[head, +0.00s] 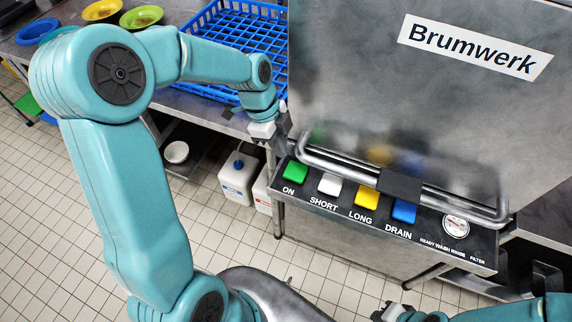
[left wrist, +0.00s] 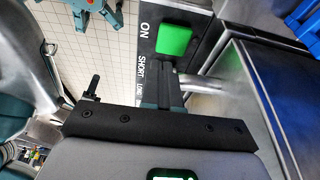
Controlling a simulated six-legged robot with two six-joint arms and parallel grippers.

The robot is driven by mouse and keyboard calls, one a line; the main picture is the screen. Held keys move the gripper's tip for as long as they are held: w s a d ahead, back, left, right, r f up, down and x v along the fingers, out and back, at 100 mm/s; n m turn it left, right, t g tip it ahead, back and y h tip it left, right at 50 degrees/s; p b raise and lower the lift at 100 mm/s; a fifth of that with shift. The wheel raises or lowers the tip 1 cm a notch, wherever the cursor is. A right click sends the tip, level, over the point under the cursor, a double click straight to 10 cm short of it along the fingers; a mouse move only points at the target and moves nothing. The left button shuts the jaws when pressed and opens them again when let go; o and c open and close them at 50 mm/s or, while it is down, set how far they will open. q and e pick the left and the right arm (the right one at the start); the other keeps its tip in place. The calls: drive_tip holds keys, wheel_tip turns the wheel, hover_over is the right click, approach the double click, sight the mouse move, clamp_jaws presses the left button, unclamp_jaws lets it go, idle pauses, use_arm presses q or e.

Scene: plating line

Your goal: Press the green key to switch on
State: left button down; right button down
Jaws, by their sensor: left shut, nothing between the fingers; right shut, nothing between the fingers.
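The green key (head: 295,172), labelled ON, sits at the left end of the key row on the sloped black panel (head: 335,204) of the steel machine. It also shows in the left wrist view (left wrist: 173,40), just beyond the fingertips. My left gripper (head: 282,144) is shut and empty, a little above and left of the green key, beside the handle bar's left end. A gap seems to remain between its tips and the key. My right gripper (head: 388,312) is shut and empty at the bottom edge of the head view, away from the panel.
White (head: 329,184), yellow (head: 366,197) and blue (head: 404,211) keys follow in the row, with a gauge (head: 455,226) at the right. A steel handle bar (head: 335,165) juts out over the keys. A blue rack (head: 235,45) stands on the counter behind my left arm.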

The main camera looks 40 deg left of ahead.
sight(289, 176)
use_arm(q)
drive_tip(key=x, duration=0.5)
drive_tip(key=p+x, duration=0.1)
drive_tip(key=x, duration=0.1)
drive_tip(key=shift+a+f, duration=0.25)
drive_tip(key=shift+f, duration=0.1)
drive_tip(key=shift+s+f, duration=0.1)
drive_tip(key=shift+f, duration=0.4)
